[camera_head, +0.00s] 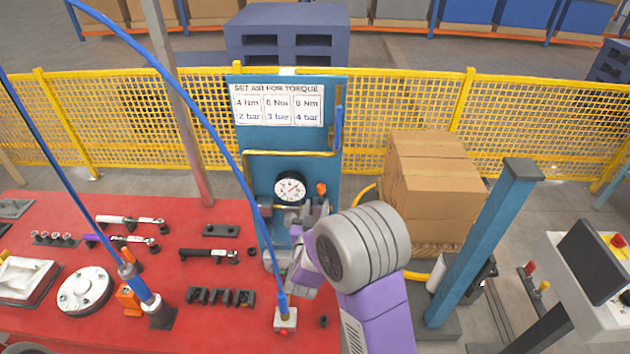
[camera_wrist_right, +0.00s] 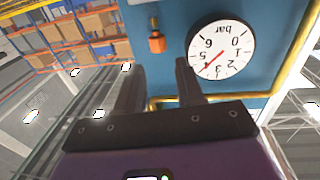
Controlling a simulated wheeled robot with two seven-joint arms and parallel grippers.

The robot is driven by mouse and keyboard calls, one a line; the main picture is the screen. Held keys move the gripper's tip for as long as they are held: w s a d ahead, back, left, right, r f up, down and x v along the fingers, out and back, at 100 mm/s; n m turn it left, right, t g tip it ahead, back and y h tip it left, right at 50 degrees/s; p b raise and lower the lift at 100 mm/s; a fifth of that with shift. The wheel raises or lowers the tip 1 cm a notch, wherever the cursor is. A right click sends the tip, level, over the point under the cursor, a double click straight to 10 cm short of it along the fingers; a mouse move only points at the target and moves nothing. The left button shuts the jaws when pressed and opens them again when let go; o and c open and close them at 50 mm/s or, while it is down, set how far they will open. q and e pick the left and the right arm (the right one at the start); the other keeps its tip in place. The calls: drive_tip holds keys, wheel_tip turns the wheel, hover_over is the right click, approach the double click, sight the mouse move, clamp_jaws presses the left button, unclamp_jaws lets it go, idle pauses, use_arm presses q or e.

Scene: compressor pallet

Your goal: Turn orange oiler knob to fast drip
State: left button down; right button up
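A small orange knob (camera_head: 321,188) stands on the blue panel just right of the pressure gauge (camera_head: 290,187) in the head view. In the right wrist view, where the gauge (camera_wrist_right: 222,50) appears upside down, an orange knob (camera_wrist_right: 156,43) shows to its left. My right gripper (camera_wrist_right: 159,66) is open, with two dark fingers apart and nothing between them. The knob appears beyond the fingertips, between their lines; I see no contact. In the head view my right wrist partly hides the panel's lower fittings. My left gripper is out of view.
The blue panel (camera_head: 249,160) stands behind the red table (camera_head: 210,325), which holds wrenches, sockets and fixtures. Yellow pipe (camera_wrist_right: 275,88) runs near the gauge. Cartons (camera_head: 430,185) and a blue post (camera_head: 480,245) stand to the right.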

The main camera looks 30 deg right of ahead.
sight(322, 190)
drive_tip(key=p+x, duration=0.1)
drive_tip(key=x, duration=0.5)
drive_tip(key=shift+w+d, duration=0.15)
drive_tip(key=shift+d, duration=0.2)
drive_tip(key=shift+f, duration=0.1)
drive_tip(key=shift+c, duration=0.5)
clamp_jaws()
drive_tip(key=n+y+b, duration=0.1)
drive_tip(key=t+y+b, duration=0.1)
drive_tip(key=b, duration=0.1)
drive_tip(key=shift+d+f+n, duration=0.1)
drive_tip(key=shift+d+n, duration=0.15)
drive_tip(key=shift+n, duration=0.15)
drive_tip(key=shift+n+t+y+b, duration=0.6)
drive_tip(key=shift+n+y+b, duration=0.1)
drive_tip(key=shift+y, duration=0.3)
drive_tip(key=shift+o, duration=0.5)
unclamp_jaws()
drive_tip(key=shift+s, duration=0.25)
